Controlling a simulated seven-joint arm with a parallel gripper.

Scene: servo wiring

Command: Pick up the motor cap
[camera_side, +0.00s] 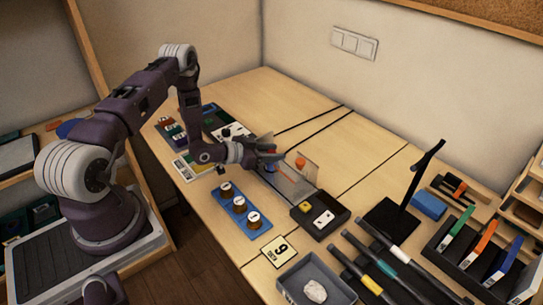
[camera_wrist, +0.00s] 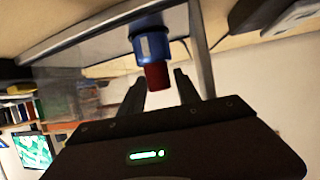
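A short blue cylinder (camera_wrist: 151,44) with a dark red end (camera_wrist: 157,75) shows in the wrist view; I cannot tell which part is the motor cap. My gripper (camera_wrist: 159,78) has its two fingers apart, with the red end in line with the gap between their tips. No contact with either finger is clear. In the side view my gripper (camera_side: 274,156) is low over the table, and a bit of the blue cylinder (camera_side: 270,168) shows just below it. The gripper hides the rest of it there.
A clear panel and grey tray (camera_side: 291,187) stand close by, with an orange round piece (camera_side: 300,163) behind. A blue strip (camera_side: 241,210) with several round parts lies in front. A black tray (camera_side: 320,216) is to the right, a tall black stand (camera_side: 411,185) beyond.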

